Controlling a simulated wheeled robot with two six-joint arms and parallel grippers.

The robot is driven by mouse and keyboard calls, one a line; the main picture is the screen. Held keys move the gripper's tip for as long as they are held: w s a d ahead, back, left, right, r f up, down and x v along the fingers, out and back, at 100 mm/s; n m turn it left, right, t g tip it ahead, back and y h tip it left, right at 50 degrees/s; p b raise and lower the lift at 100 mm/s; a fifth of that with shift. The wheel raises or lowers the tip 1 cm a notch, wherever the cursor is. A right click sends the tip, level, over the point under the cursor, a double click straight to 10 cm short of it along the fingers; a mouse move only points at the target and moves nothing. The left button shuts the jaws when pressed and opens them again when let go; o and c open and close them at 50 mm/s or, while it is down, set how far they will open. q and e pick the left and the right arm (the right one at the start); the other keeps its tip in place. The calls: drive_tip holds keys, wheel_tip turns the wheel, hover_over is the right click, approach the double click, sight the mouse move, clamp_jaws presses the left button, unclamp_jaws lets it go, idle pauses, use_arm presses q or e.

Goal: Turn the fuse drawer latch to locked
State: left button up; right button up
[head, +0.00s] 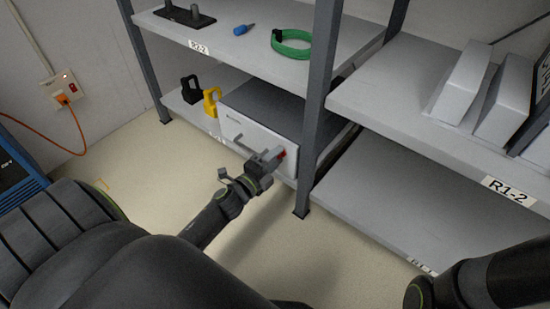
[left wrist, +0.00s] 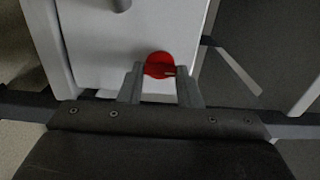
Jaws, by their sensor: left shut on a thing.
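The fuse drawer (head: 250,130) is a white-fronted grey box on the lower shelf, with a bar handle (head: 243,143) on its front. Its latch is a red round knob (left wrist: 159,64) at the right of the drawer front; a bit of red also shows in the head view (head: 283,154). My left gripper (head: 276,156) is at the knob, with one finger on each side of it in the left wrist view (left wrist: 161,82). It is shut on the knob. A small tan mark shows on the knob's lower right. The drawer front looks closed. My right gripper is out of view.
A dark shelf post (head: 316,110) stands just right of the drawer. A yellow padlock-shaped object (head: 212,102) and a black one (head: 190,90) stand left of it. A green cable coil (head: 291,43) lies on the shelf above. The floor in front is clear.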

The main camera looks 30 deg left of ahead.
use_arm(q)
drive_tip(key=o, duration=1)
drive_tip(key=s, duration=0.5)
drive_tip(key=s+a+b, duration=0.1)
drive_tip(key=s, duration=0.5)
drive_tip(key=s+b, duration=0.1)
drive_tip(key=s, duration=0.5)
drive_tip(key=shift+s+a, duration=0.2)
